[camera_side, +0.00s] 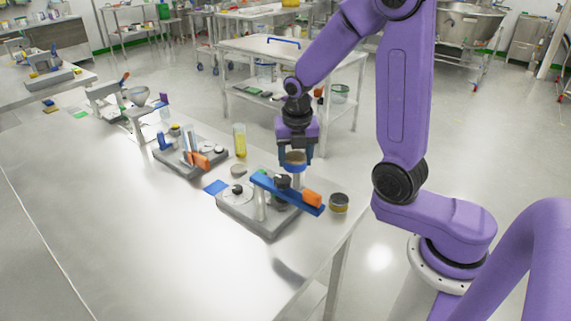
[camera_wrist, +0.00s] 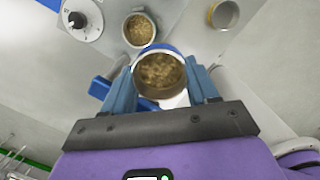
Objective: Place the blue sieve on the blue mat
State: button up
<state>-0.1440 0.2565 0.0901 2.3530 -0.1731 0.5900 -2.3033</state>
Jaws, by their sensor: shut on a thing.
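The blue sieve (camera_wrist: 160,76) is round with a blue rim and brown granular material inside. My gripper (camera_wrist: 162,84) is shut on it, one blue finger on each side. In the side view my gripper (camera_side: 296,155) points down and holds the sieve (camera_side: 295,161) above the back of the grey bench device. The blue mat (camera_side: 216,187) is a small flat square on the table, left of that device and of my gripper. The mat looks bare. A blue patch shows at the top left edge of the wrist view, but I cannot tell what it is.
The grey device (camera_side: 262,222) carries a blue bar (camera_side: 263,184) with an orange end, close below the sieve. A yellow-banded sieve (camera_side: 339,203) stands near the table edge. A yellow cylinder (camera_side: 240,140) stands behind the mat. The table's left front is clear.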

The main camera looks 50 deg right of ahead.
jog(key=s+r, duration=0.3)
jog(key=s, duration=0.5)
jog(key=shift+s+a+r, duration=0.35)
jog(key=shift+r, duration=0.05)
jog(key=w+a+f+n, duration=0.1)
jog(key=w+f, duration=0.5)
jog(key=w, duration=0.6)
jog(key=w+a+f+n, duration=0.1)
jog(key=w+f, duration=0.5)
jog(key=w, duration=0.6)
jog(key=w+a+f+n, duration=0.2)
jog(key=w+f, duration=0.3)
jog(key=w, duration=0.7)
jog(key=shift+f+n, duration=0.4)
jog(key=shift+n, duration=0.1)
jog(key=shift+w+f, duration=0.2)
jog(key=shift+f, duration=1.55)
